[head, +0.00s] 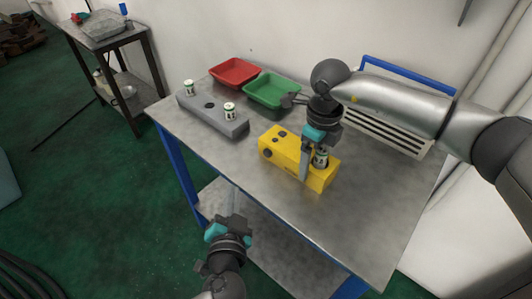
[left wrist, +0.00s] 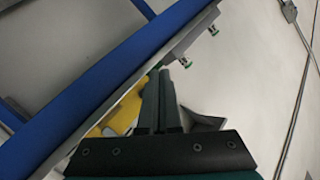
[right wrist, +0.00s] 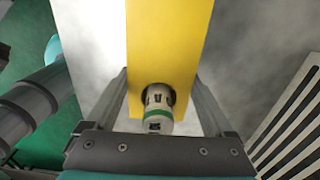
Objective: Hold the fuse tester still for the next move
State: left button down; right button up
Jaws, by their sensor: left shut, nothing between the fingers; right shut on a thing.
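The fuse tester, a yellow block (head: 283,153), stands on the metal table. A white fuse with a green band (head: 321,158) stands in a hole near its right end; it also shows in the right wrist view (right wrist: 158,108). My right gripper (head: 313,168) comes from above, and its fingers are shut on the tester's two sides, around the fuse without touching it. In the right wrist view the yellow body (right wrist: 165,45) runs between the fingers. My left gripper (head: 228,228) is shut and empty, apart from the tester, in front of the table's front edge.
A grey block (head: 215,118) holds two fuses (head: 190,88) (head: 229,108) with an empty hole between them. A red tray (head: 234,72) and a green tray (head: 272,90) stand at the back. A slatted panel (head: 385,132) is behind my right arm. The table's front right is clear.

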aim_at(258, 176)
pick_arm(q)
jog(key=shift+w+a+r+n+t+y, duration=0.1)
jog(key=shift+r+n+t+y, duration=0.1)
jog(key=shift+r, duration=0.35)
jog(key=shift+w+a+r+n+t+y, duration=0.1)
jog(key=shift+r+t, duration=0.1)
jog(key=shift+r, duration=0.3)
jog(key=shift+w+d, duration=0.1)
jog(key=shift+w+d, duration=3)
jog(key=shift+d, duration=0.05)
jog(key=shift+w+d, duration=0.3)
jog(key=shift+w+d, duration=0.4)
jog(key=shift+d, duration=0.05)
dwell(0.4)
jog(key=shift+s, duration=0.1)
jog(key=shift+s+a, duration=0.65)
jog(key=shift+a, duration=0.1)
